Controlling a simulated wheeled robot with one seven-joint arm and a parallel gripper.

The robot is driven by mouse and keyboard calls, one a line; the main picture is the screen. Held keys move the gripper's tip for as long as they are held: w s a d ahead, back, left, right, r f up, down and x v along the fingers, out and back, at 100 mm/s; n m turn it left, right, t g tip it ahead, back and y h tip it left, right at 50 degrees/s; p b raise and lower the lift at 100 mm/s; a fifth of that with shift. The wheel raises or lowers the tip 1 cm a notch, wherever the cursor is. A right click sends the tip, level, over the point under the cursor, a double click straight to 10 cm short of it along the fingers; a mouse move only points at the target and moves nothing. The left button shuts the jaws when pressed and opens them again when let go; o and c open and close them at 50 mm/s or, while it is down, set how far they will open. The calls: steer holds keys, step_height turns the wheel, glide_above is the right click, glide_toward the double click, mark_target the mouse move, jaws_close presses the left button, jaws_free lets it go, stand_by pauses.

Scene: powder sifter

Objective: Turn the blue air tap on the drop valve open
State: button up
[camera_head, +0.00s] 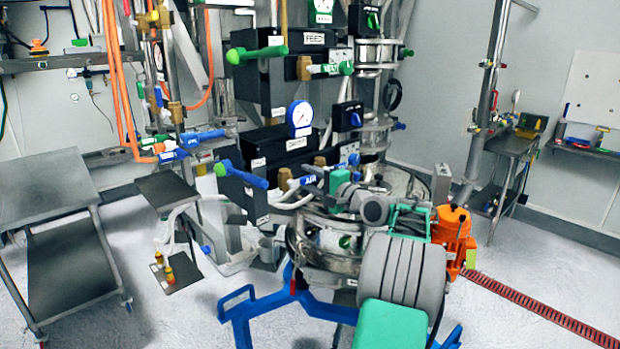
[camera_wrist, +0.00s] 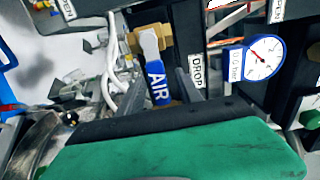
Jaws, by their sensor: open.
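The blue air tap (camera_head: 308,180), marked AIR, sits on a brass fitting (camera_head: 284,180) at the lower part of the black panel stack. Its handle points right in the head view. In the wrist view the blue handle (camera_wrist: 156,82) hangs below its brass fitting, beside a DROP label (camera_wrist: 197,70). My gripper (camera_wrist: 148,92) is open, with its dark fingers either side of the handle in that picture. In the head view my gripper (camera_head: 334,184) is close to the handle's right end, partly hidden by my arm. I cannot tell whether it touches the handle.
A blue gauge (camera_wrist: 250,57) is right of the tap in the wrist view. White hoses (camera_wrist: 112,70) run left of it. Another blue handle (camera_head: 246,176) sticks out left of the panel. The steel sifter vessel (camera_head: 300,245) is below. Grey shelves (camera_head: 45,185) stand left.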

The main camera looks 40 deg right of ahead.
steer(key=shift+c, duration=0.3)
jaws_close()
stand_by(1.0)
